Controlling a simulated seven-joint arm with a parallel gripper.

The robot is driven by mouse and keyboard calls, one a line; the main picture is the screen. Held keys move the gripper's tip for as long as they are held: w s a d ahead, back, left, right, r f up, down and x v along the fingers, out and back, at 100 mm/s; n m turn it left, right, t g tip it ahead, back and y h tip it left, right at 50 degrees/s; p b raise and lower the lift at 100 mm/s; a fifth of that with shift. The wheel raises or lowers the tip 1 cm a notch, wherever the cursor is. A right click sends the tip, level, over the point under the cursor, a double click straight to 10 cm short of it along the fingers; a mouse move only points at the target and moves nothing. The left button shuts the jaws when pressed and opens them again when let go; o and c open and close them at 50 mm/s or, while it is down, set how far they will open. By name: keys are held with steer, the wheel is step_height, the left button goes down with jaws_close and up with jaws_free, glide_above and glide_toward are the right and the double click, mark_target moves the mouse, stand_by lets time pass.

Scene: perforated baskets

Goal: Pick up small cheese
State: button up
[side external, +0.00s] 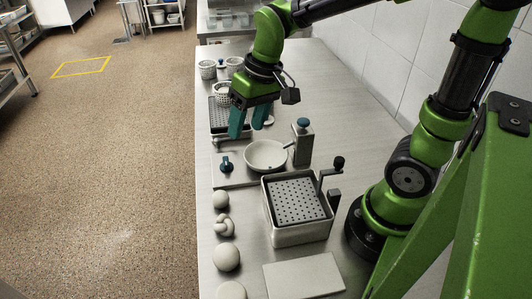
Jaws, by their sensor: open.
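My gripper (247,130) has teal fingers that point down, spread apart with nothing seen between them. It hangs over the far half of the steel table, above and behind the white pan. Several pale, cheese-like pieces lie in a row along the table's left edge, nearer the camera. They are a small ball (220,200), a knotted piece (223,226), a larger ball (227,257) and a rounded piece (231,291) cut off by the frame. I cannot tell for sure which is the small cheese. The gripper is well apart from all of them.
A square basin with a perforated basket (301,199) and a crank stands mid-table. A white pan (265,155), a dispenser (302,143), a flat board (303,275) and small perforated baskets (208,69) share the steel table (245,225). A tiled wall is at right.

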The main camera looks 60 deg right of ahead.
mark_target(219, 192)
steer(key=w+a+f+n+g, duration=0.2)
steer(key=w+a, duration=0.1)
steer(key=w, duration=0.2)
steer(key=shift+y, duration=0.3)
steer(key=x, duration=1.1)
steer(key=s+x, duration=0.1)
steer(key=x, duration=0.4)
steer(key=shift+a+f, duration=0.1)
steer(key=shift+f, duration=0.15)
